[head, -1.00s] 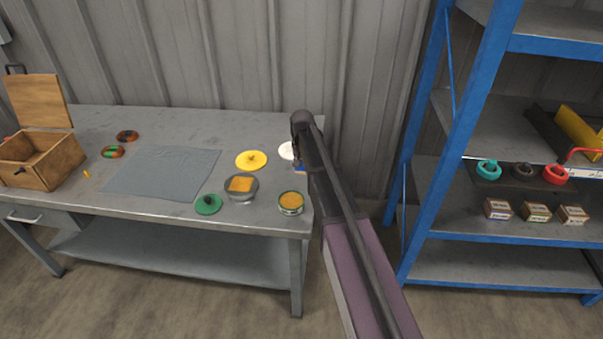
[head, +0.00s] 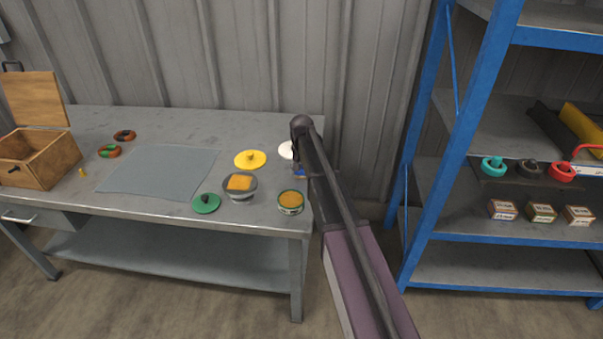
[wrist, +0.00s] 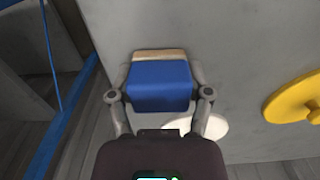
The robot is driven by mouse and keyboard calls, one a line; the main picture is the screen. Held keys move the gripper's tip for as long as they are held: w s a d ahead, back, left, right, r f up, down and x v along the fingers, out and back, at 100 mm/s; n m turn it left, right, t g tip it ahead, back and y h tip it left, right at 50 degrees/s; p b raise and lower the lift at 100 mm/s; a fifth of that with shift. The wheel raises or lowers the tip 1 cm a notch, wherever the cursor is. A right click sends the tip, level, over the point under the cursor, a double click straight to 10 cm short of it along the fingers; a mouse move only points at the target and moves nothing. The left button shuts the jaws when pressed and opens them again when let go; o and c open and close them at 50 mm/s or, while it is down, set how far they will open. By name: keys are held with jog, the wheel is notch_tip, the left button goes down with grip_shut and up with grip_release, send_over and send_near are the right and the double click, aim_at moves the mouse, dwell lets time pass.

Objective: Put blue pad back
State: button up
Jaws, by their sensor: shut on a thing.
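My gripper (wrist: 160,97) is shut on the blue pad (wrist: 158,84), a blue block with a tan strip along its far edge. In the wrist view the pad sits between both fingers, above the grey bench top. In the head view my arm hides most of it, and only a bit of blue (head: 299,171) shows beside the arm at the bench's right end. A grey tin (head: 240,196) holding an orange-yellow pad (head: 239,183) stands on the bench to the left. A round tin (head: 290,209) with orange-yellow contents stands near the front right corner.
The bench (head: 150,215) also carries a yellow lid (head: 250,160), a white disc (head: 286,150), a green lid (head: 206,203), a grey mat (head: 155,172), two rings and an open wooden box (head: 45,160). A blue shelf unit (head: 440,130) with small boxes stands right.

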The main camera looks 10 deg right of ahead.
jog(key=shift+f, duration=0.15)
jog(key=o, duration=1)
notch_tip(320, 180, up, 12)
jog(key=p, duration=1.2)
jog(key=shift+r, duration=0.2)
jog(key=s+n, duration=0.1)
jog(key=s, duration=0.8)
jog(key=s+n, duration=0.1)
jog(key=s, duration=0.9)
jog(key=s+n, duration=0.1)
jog(key=s, duration=0.9)
jog(key=shift+n, duration=0.3)
